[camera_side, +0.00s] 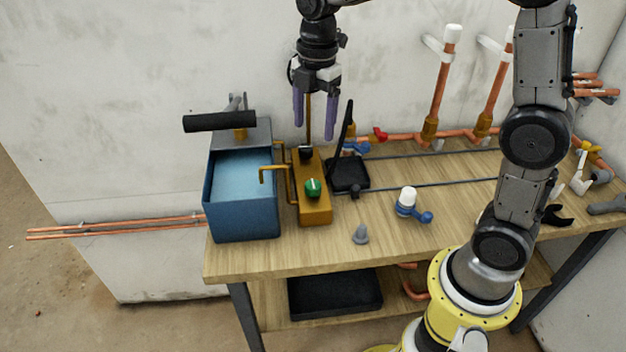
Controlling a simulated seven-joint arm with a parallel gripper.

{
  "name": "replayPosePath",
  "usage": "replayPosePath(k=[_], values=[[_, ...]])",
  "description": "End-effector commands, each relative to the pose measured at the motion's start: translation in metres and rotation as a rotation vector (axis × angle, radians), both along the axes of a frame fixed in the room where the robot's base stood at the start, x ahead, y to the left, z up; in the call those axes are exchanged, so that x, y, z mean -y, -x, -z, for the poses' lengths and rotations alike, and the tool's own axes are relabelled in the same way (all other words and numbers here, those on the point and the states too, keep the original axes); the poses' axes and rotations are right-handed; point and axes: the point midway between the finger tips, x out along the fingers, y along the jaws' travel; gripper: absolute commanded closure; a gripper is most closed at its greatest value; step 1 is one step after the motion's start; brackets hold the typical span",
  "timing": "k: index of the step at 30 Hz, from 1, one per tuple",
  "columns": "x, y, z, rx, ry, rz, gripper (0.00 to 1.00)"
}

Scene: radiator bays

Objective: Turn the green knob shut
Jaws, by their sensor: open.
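The green knob (313,188) sits on the top face of a yellow-orange block (316,213) near the left end of the workbench. It carries a small pale mark. A black knob (306,153) sits on the same block, farther back. My gripper (314,132) hangs above the back of the block, with its two purple fingers pointing down. The fingers are apart with nothing between them. The gripper is above and behind the green knob, not touching it. How far it is from the wall behind is hard to tell.
A blue tank (243,220) with a black handle (219,121) stands left of the block, joined by brass pipes. A black tray with an upright stick (349,174) is close on the right. A white-capped valve (407,201) and a grey cone (361,234) stand on the bench (440,222).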

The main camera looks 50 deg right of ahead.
Motion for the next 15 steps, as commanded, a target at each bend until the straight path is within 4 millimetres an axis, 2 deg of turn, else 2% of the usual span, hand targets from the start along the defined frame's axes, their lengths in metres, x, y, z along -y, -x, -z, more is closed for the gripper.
replayPosePath(k=[3,10,15], values=[[0.0,-0.003,0.017,-0.041,-0.001,0.002,0.24],[0.001,-0.003,0.038,-0.052,-0.001,0.004,0.24],[0.001,-0.002,0.07,-0.054,-0.001,0.004,0.24]])
